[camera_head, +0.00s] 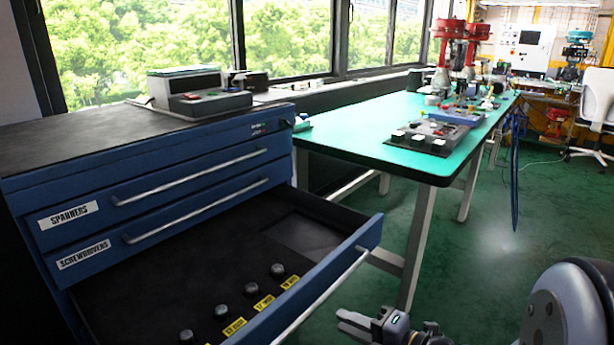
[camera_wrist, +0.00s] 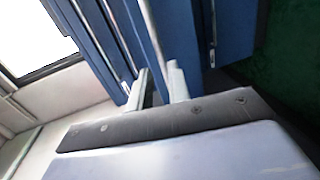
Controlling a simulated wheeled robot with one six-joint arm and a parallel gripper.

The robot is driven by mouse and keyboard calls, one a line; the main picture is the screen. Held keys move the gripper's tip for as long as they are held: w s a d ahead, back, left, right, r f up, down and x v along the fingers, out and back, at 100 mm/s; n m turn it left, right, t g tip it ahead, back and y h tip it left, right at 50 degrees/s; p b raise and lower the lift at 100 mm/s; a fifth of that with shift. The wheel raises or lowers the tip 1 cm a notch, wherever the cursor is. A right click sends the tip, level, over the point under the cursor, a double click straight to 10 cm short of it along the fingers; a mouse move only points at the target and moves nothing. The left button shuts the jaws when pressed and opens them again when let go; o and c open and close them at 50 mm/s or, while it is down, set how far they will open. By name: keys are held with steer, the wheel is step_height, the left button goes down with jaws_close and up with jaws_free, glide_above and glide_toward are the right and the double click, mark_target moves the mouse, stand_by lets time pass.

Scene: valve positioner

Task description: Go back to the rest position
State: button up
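My gripper (camera_head: 342,322) is at the bottom of the head view, just right of and in front of the pulled-out drawer (camera_head: 330,285) of a blue cabinet. In the wrist view, my gripper (camera_wrist: 158,82) shows two light grey fingers with a gap between them. Nothing is held between them. The cabinet's blue drawer fronts (camera_wrist: 190,35) and handles lie beyond the fingers. I cannot tell how far the fingertips are from the drawer.
The open drawer holds several dark round knobs (camera_head: 251,289) beside yellow labels. Two drawers above, marked spanners (camera_head: 68,216) and screwdrivers (camera_head: 83,257), are shut. A green-topped workbench (camera_head: 345,140) stands behind. Green floor (camera_head: 480,270) is clear to the right.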

mark_target(313, 305)
steer(key=shift+b+x, duration=1.2)
steer(key=shift+x, duration=3.4)
